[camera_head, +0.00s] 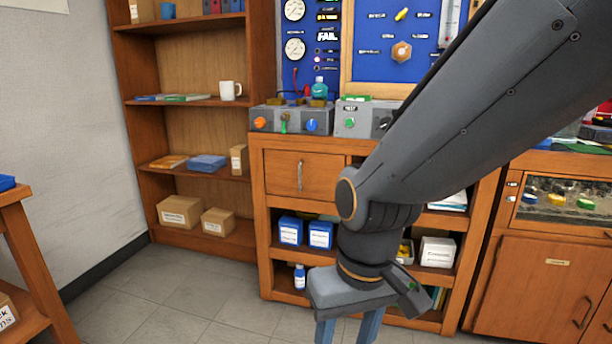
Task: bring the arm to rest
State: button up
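My arm comes in from the upper right of the head view and bends down at a dark joint near the middle. My gripper (346,332) hangs below it, pointing down in front of the wooden bench. Its two blue-grey fingers stand apart with a gap between them, and nothing shows in that gap. The fingertips run off the bottom edge of the picture. The arm hides part of the bench front and of the blue panel (371,62).
The wooden bench (278,198) stands behind my gripper, with control boxes (290,120) on top and open shelves below. A bookshelf (187,128) stands left of it. A cabinet (535,275) is at right, a wooden table (32,255) at left. Tiled floor (180,300) is clear between.

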jog(key=s+d+r+m+h+p, duration=0.1)
jog(key=s+d+r+m+p, duration=0.1)
jog(key=d+r+p, duration=1.1)
notch_tip(320, 180, up, 3)
jog(key=m+p, duration=0.1)
jog(key=p, duration=0.5)
jog(key=shift+d+m, duration=0.3)
